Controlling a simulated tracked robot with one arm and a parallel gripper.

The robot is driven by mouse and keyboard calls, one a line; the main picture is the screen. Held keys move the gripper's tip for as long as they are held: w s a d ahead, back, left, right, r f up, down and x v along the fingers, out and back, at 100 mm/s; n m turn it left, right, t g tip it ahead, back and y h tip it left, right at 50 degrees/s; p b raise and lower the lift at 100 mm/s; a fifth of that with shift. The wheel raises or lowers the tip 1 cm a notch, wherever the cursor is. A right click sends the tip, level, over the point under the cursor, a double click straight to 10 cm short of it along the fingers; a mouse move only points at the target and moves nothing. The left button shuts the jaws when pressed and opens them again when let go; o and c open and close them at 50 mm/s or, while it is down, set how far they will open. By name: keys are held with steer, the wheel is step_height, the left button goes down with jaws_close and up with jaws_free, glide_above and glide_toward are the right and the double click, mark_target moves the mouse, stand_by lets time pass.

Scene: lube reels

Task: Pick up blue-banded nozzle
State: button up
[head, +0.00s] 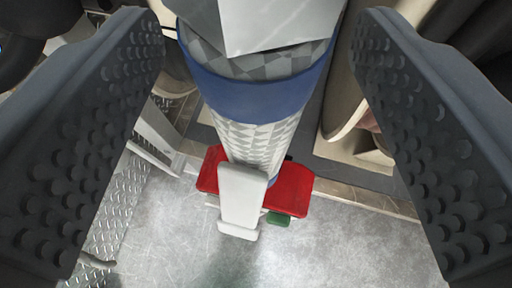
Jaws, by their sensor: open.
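The blue-banded nozzle (248,132) stands in the middle of the head view, between my two jaws. It has a patterned grey body, a wide blue band (256,96) and a grey part at the top that runs out of the picture. A white lever-like piece (241,198) hangs at its lower end. My gripper (262,70) is open, with one dark studded jaw on each side of the nozzle. Clear gaps show between both jaws and the nozzle, so neither appears to touch it.
A red part (291,190) with a small green piece (278,219) lies behind the nozzle's lower end. Beige rounded housings (343,100) stand close on the right. Diamond-plate metal (113,205) is at the lower left. Grey floor (340,250) below is open.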

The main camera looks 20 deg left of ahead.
steer(key=shift+w+a+f, duration=0.15)
steer(key=shift+w+f, duration=0.05)
steer(key=shift+w, duration=0.3)
jaws_close()
